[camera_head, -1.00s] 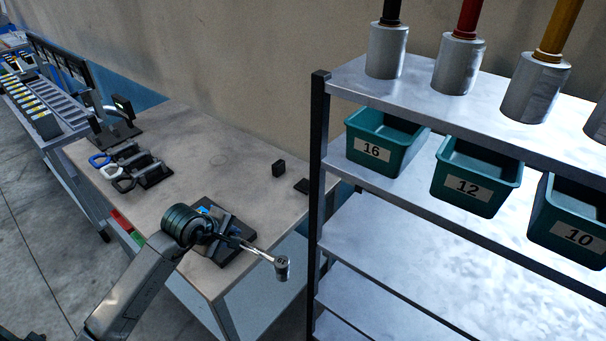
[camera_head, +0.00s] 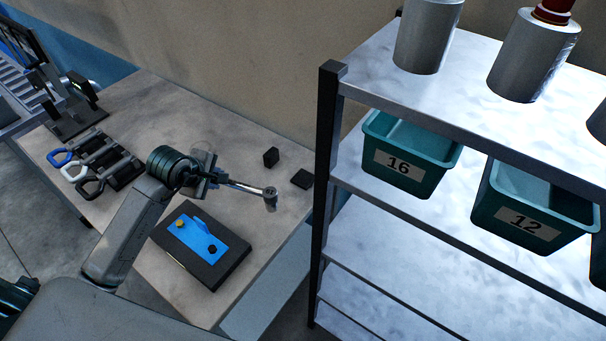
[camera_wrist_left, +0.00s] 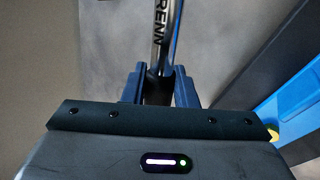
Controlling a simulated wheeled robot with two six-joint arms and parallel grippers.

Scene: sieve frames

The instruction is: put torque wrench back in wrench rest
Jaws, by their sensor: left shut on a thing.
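My left gripper (camera_head: 207,180) is shut on the torque wrench (camera_head: 247,188), which it holds above the workbench. The wrench's metal shaft and socket head point to the right in the head view. In the left wrist view, the lettered shaft of the wrench (camera_wrist_left: 158,40) runs up from between the dark fingers (camera_wrist_left: 159,88). A black block with a blue insert (camera_head: 202,246) lies on the bench just in front of the wrench; its blue surface also shows in the left wrist view (camera_wrist_left: 295,105). I cannot tell for sure which thing is the wrench rest. My right gripper is not seen.
Several handled tools in a dark rack (camera_head: 98,160) stand at the bench's left. Two small black blocks (camera_head: 271,157) (camera_head: 302,179) lie near its back right. A metal shelf (camera_head: 328,160) with green bins (camera_head: 405,160) stands close on the right. The bench (camera_head: 190,115) is clear behind the arm.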

